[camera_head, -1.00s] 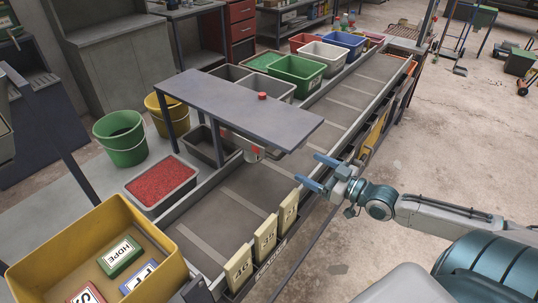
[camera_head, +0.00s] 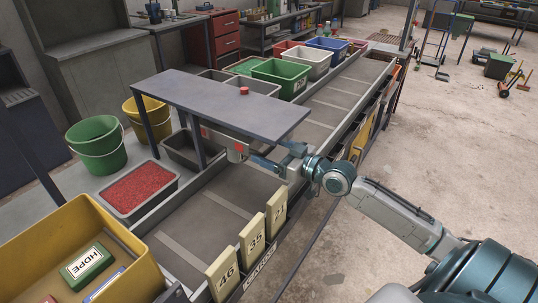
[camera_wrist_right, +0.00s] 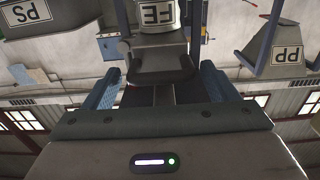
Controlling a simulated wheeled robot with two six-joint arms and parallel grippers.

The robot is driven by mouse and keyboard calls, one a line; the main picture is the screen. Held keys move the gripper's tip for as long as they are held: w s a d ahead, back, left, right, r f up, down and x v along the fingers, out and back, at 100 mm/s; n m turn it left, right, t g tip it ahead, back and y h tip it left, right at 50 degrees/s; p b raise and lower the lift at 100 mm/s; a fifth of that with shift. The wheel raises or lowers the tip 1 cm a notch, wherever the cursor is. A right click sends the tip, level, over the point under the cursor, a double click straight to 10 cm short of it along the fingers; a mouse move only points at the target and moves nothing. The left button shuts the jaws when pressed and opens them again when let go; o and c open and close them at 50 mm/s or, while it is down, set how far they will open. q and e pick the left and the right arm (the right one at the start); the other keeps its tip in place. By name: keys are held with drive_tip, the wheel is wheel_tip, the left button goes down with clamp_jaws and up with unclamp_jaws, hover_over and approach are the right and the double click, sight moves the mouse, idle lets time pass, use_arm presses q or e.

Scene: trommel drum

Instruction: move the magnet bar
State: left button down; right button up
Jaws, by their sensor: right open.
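A grey bar with red marks (camera_head: 220,138) shows beneath the raised dark grey shelf (camera_head: 222,104); it may be the magnet bar, and the shelf hides part of it. A pale cylindrical part with a red spot (camera_head: 238,152) is at its near end. My right gripper (camera_head: 272,157) is open, just right of this part and above the belt. In the right wrist view the blue fingers of my right gripper (camera_wrist_right: 160,80) stand apart, with a dark grey piece (camera_wrist_right: 160,62) ahead between them; contact cannot be told. My left gripper is not in view.
The shelf stands on legs over the belt (camera_head: 209,222). Cream numbered boxes (camera_head: 251,242) line the belt's near side. A yellow bin (camera_head: 60,235) is at lower left, a tray of red granules (camera_head: 139,190) beside the belt. A green bin (camera_head: 280,76) stands behind the shelf.

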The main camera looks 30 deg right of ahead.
drive_tip(key=shift+w+a, duration=0.2)
drive_tip(key=shift+w, duration=0.15)
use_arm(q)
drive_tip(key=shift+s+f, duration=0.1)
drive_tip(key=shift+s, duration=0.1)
